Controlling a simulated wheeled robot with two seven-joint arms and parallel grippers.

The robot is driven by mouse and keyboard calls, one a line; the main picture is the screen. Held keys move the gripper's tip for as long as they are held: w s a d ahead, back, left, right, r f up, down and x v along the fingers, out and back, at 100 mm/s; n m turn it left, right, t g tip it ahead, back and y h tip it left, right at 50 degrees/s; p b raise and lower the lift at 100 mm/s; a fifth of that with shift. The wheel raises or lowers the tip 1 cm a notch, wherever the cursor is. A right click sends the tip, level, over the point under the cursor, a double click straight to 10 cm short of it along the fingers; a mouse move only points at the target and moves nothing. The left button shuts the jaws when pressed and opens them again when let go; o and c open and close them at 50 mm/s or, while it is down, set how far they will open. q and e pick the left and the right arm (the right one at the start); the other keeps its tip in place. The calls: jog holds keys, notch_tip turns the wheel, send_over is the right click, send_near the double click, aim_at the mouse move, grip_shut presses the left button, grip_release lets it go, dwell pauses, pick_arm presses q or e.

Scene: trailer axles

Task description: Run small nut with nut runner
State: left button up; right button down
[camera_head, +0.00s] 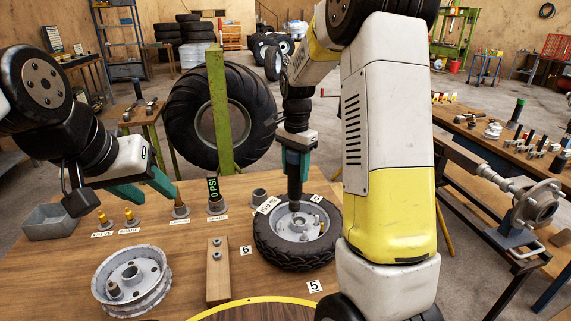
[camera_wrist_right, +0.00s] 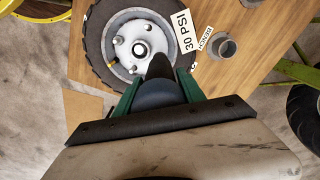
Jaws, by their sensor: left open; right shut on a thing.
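My right gripper (camera_head: 297,152) is shut on the dark nut runner (camera_head: 294,188), which points down over the hub of the tyred wheel (camera_head: 262,243). In the right wrist view, the nut runner (camera_wrist_right: 160,72) sits between the green fingers, its tip beside the hub centre of the wheel (camera_wrist_right: 98,50). I cannot tell whether the tip touches a nut. Studs or nuts show on the hub; some are hidden by the tool. My left gripper (camera_head: 148,188) is open and empty above the table's left side. A wooden block (camera_head: 217,285) carries two small metal nuts or studs.
A bare rim (camera_head: 155,296) lies front left. A green post (camera_head: 220,110) rises behind.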

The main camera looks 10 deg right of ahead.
jog(key=shift+f, duration=1.4)
dwell(2.2)
jog(key=shift+r, duration=2.35)
